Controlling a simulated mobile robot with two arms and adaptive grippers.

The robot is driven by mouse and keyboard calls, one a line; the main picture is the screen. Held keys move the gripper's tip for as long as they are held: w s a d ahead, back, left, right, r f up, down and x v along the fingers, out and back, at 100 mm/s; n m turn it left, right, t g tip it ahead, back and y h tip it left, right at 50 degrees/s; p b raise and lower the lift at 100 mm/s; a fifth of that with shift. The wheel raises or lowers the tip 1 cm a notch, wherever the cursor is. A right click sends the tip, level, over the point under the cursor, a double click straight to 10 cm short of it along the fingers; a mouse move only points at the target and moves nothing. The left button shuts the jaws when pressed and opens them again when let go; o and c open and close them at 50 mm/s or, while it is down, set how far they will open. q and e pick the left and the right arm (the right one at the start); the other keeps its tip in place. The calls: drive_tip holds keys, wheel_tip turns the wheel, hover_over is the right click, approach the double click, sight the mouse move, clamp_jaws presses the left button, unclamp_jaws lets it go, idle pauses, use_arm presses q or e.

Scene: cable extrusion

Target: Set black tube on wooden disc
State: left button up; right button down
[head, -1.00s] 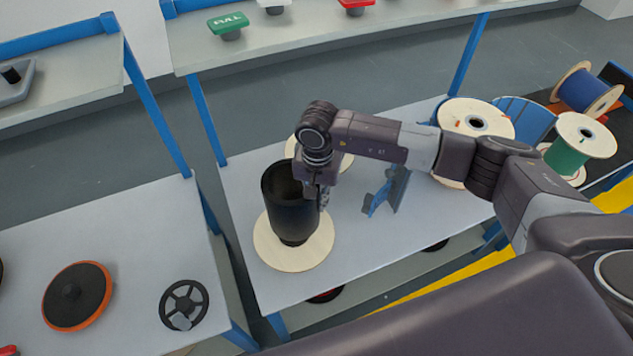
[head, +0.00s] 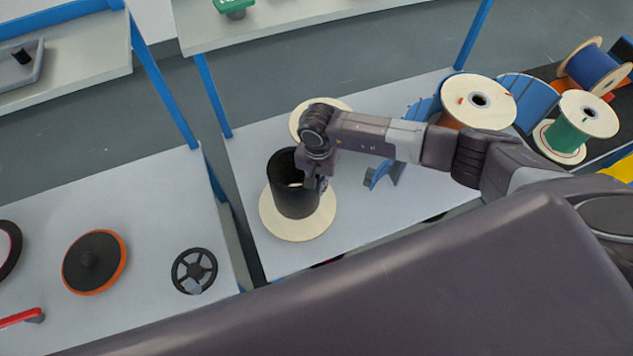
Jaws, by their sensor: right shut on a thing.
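The black tube (head: 292,190) is an open-topped cylinder standing upright over the near wooden disc (head: 300,230) on the grey table. A second wooden disc (head: 312,114) lies behind, partly covered by my right arm. My left gripper is not in view.
A blue bracket (head: 385,174) stands right of the tube. Wooden spools, one with blue cable (head: 592,68) and one with green cable (head: 570,128), stand at the right. A left table (head: 140,207) holds a black handwheel (head: 194,271) and an orange-rimmed disc (head: 94,262).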

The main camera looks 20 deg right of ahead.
drive_tip(key=shift+f+b, duration=0.55)
drive_tip(key=shift+f, duration=0.7)
drive_tip(key=shift+b, duration=0.55)
drive_tip(key=shift+f+b, duration=0.6)
drive_tip(key=shift+b, duration=0.05)
idle(0.6)
drive_tip(key=c, duration=2.3)
unclamp_jaws()
drive_tip(key=shift+o, duration=0.2)
drive_tip(key=shift+s+d+r+p, duration=0.1)
drive_tip(key=shift+r+p, duration=3.25)
drive_tip(key=shift+r, duration=2.2)
